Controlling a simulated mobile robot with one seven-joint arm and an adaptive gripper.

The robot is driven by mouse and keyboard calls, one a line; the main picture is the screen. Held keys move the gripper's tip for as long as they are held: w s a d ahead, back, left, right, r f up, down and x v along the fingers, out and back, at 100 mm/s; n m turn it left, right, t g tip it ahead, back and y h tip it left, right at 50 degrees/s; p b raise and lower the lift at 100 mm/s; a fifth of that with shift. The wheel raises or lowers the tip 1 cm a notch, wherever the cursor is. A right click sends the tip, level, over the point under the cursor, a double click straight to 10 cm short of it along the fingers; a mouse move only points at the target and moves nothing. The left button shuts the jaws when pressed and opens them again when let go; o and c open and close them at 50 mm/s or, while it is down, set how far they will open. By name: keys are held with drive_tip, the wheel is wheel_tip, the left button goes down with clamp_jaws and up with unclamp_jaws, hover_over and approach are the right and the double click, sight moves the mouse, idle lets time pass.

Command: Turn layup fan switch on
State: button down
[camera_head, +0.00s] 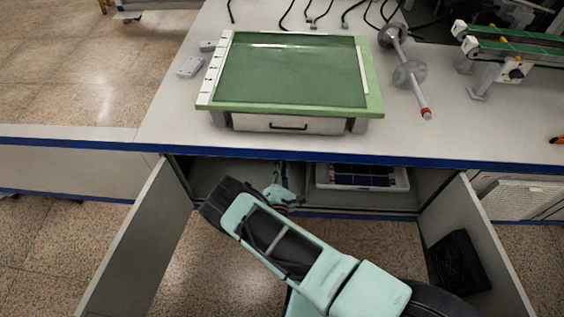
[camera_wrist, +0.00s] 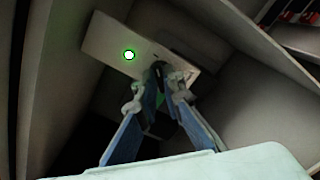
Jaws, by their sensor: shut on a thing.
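The fan switch panel (camera_wrist: 107,42) is a pale plate inside the cabinet, tilted in the wrist view. A round light (camera_wrist: 129,55) on it glows white with a green ring. My gripper (camera_wrist: 166,82) is at the panel's right part, its fingers shut on a small dark switch part that they mostly hide. In the head view my gripper (camera_head: 282,194) reaches into the open cabinet under the table, and the panel cannot be made out there.
The cabinet's left door (camera_head: 140,240) and right door (camera_head: 470,235) stand open on either side of my arm. A white tray (camera_head: 407,184) sits inside to the right. A green-topped layup unit (camera_head: 372,92) stands on the table above. A black box (camera_head: 456,262) is by the right door.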

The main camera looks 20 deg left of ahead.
idle(0.5)
drive_tip(key=c, duration=2.1)
unclamp_jaws()
